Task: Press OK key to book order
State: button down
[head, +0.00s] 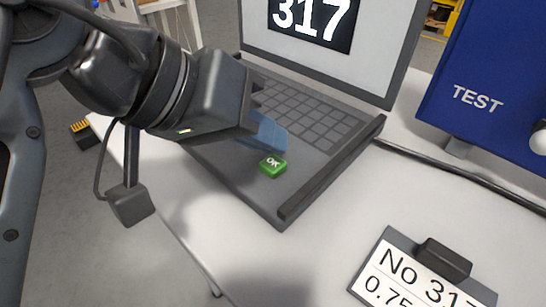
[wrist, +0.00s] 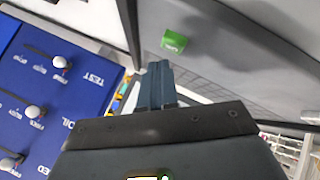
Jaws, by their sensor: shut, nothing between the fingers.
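The green OK key (head: 272,166) stands on the front part of the dark laptop-like terminal (head: 240,180), below its grey keyboard. It also shows in the wrist view as a green block (wrist: 174,41). My gripper (head: 268,132) is shut and empty, its bluish fingers above the terminal, just up and left of the key in the head view. In the wrist view the shut fingertips (wrist: 157,66) are near the key, with a visible gap between them and it. The terminal's screen (head: 312,22) reads 317.
A blue panel (head: 470,90) marked TEST, with white knobs, stands at the right. A clipboard card (head: 415,285) reading No 317 lies on the white table (head: 330,240) at the front right. A black cable runs along the table behind it.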

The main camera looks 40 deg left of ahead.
aim_at(265, 164)
jog(key=shift+f, duration=0.1)
jog(key=shift+f, duration=0.3)
jog(key=shift+f+b, duration=0.4)
jog(key=shift+f, duration=0.05)
dwell(0.9)
jog(key=shift+r, duration=0.1)
jog(key=shift+r+p, duration=0.75)
jog(key=shift+r, duration=0.15)
notch_tip(265, 164, up, 5)
jog(key=p, duration=0.4)
dwell(0.9)
